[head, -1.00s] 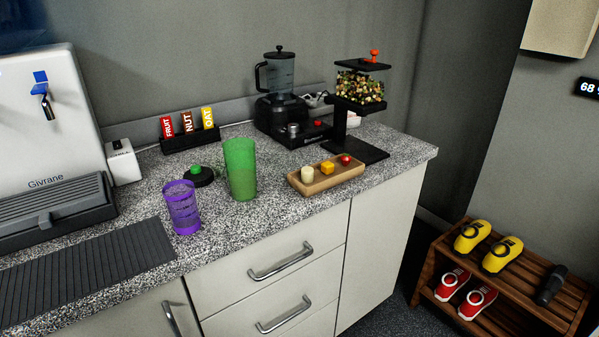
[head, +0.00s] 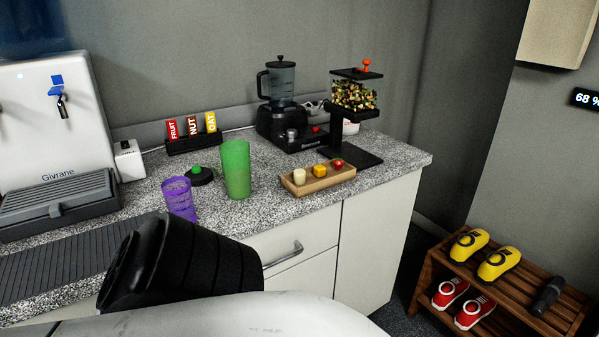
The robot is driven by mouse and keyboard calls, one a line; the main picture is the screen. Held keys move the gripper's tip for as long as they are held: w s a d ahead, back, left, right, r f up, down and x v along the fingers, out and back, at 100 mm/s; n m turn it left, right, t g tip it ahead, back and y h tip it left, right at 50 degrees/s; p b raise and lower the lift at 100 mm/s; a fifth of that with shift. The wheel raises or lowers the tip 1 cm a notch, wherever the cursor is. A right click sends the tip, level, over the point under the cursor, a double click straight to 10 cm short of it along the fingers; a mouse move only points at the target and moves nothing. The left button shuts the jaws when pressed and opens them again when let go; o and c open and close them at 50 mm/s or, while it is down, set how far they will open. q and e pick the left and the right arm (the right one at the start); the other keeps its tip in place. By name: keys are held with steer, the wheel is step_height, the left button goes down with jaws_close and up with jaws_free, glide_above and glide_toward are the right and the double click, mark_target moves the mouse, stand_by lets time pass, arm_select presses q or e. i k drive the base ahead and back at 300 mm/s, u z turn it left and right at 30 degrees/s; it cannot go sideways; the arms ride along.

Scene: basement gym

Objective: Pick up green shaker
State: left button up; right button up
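The green shaker (head: 236,170) stands upright and open-topped on the speckled countertop, in the middle of the head view. A black lid with a green knob (head: 199,175) lies on the counter just left of it. A purple shaker (head: 179,199) stands to its front left. One of my arms, black and pale grey, crosses the bottom of the view in front of the counter, apart from the green shaker. No gripper fingers show in the view.
A wooden tray (head: 318,179) with small food pieces sits right of the green shaker. A blender (head: 281,105) and a dispenser (head: 354,97) stand behind. A bar holder (head: 194,143) is at the wall. A ribbed mat (head: 60,259) lies at the front left. A shoe rack (head: 505,285) is at right.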

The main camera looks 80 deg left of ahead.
mark_target(235, 155)
steer(key=i, duration=1.55)
steer(key=u, duration=1.7)
